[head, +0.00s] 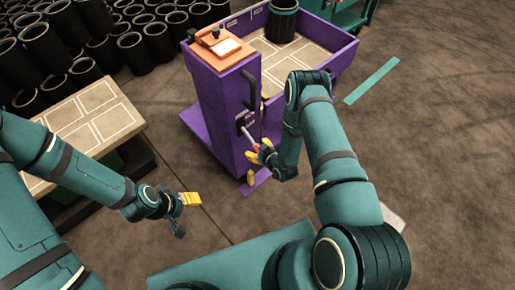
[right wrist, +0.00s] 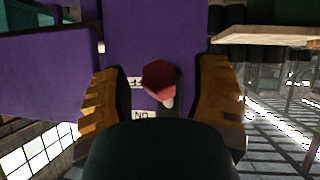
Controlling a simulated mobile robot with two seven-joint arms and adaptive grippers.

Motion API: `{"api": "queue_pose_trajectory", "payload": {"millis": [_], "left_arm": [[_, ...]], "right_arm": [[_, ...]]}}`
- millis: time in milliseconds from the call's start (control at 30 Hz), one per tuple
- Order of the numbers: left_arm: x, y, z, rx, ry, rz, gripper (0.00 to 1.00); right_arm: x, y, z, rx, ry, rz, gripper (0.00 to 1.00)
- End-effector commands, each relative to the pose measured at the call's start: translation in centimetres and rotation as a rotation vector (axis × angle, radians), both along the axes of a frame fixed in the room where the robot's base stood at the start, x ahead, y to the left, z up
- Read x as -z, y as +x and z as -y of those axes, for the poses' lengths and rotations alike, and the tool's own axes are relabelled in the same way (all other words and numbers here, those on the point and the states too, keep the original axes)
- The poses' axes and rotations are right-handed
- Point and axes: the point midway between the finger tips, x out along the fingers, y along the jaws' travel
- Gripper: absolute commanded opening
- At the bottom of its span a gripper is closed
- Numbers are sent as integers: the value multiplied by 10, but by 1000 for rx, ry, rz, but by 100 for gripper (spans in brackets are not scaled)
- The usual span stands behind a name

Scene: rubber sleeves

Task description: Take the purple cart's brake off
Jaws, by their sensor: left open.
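The purple cart (head: 215,100) stands in the upper middle of the head view, with a tall front column and a low tray behind it. On the column's side a brake lever (head: 247,134) sticks out, with a pale shaft and red end. My right gripper (head: 261,157) is at this lever. In the right wrist view the lever's red knob (right wrist: 158,77) lies between the two yellow fingers, with gaps on both sides, so the gripper is open. Partly covered labels (right wrist: 143,115) sit behind the knob. My left gripper (head: 186,212) is open and empty, left of the cart.
A black sleeve (head: 282,22) stands in the cart's tray. A black handle (head: 250,88) is on the column above the lever. A pale-topped table (head: 85,125) is at left, with many black sleeves (head: 42,48) behind it. The floor right of the cart is clear, with a green strip (head: 372,81).

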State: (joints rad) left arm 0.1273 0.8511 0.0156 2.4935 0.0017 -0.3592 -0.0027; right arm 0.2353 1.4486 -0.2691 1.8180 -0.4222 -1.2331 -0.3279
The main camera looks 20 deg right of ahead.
Motion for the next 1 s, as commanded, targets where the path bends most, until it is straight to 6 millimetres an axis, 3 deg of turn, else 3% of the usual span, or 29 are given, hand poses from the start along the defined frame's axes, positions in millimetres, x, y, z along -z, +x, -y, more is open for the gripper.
{"api": "queue_pose_trajectory", "payload": {"millis": [233,367,800,1000], "left_arm": [[0,0,0,0,0,0,58],[0,0,0,0,0,0,58],[0,0,0,0,0,0,58],[0,0,0,0,0,0,58]], "right_arm": [[-1,-2,0,-1,0,0,61],[-8,-13,4,1,1,-1,61],[-47,-85,21,1,0,-3,61],[-56,-100,24,0,1,0,61]]}}
